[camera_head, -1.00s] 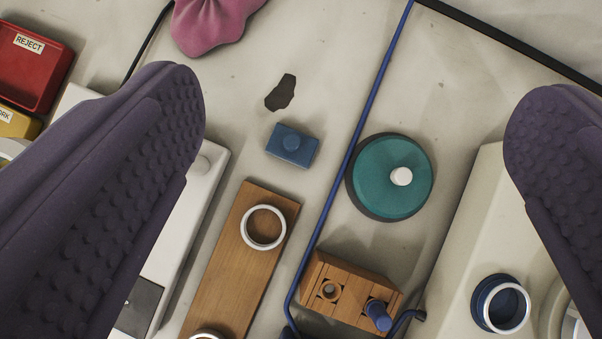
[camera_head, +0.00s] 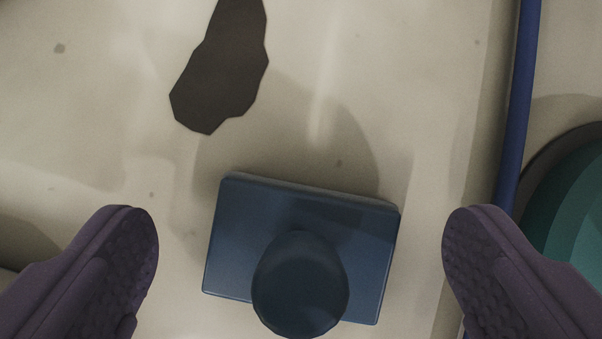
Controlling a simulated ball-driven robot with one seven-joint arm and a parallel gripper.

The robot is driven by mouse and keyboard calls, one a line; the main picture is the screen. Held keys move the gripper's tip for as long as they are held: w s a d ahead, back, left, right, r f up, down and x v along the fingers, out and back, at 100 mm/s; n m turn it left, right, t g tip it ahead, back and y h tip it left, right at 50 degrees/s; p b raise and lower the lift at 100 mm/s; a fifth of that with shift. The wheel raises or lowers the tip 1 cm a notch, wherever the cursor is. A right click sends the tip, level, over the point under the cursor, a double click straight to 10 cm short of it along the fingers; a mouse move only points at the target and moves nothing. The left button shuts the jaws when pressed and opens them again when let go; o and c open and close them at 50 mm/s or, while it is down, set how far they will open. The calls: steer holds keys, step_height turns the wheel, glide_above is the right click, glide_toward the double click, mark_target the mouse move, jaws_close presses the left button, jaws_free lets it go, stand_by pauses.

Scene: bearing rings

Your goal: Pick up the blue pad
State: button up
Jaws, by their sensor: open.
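The blue pad (camera_head: 243,225) is a dark blue rectangular block with a round knob (camera_head: 300,285) on top. It lies on the pale bench surface at the lower middle of the view, slightly turned. My gripper (camera_head: 302,240) is open, with one purple textured finger to the left of the pad and one to the right. There is a clear gap between each finger and the pad, and nothing is held. The lower ends of both fingers run out of the frame.
A blue cable (camera_head: 519,100) runs down the right side, close to my right finger. A green round disc (camera_head: 570,210) lies beyond it at the right edge. A flat dark patch (camera_head: 222,68) is above the pad. The surface around the pad is otherwise clear.

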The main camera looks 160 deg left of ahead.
mark_target(302, 298)
steer(key=shift+w+d+f, duration=0.1)
steer(key=shift+w+f, duration=0.1)
steer(key=shift+f, duration=0.15)
steer(key=c, duration=1.1)
step_height(302, 298, up, 10)
steer(key=p, duration=0.3)
steer(key=shift+r+p, duration=0.1)
steer(key=shift+p, duration=0.25)
steer(key=shift+o, duration=0.8)
steer(key=shift+c, duration=0.3)
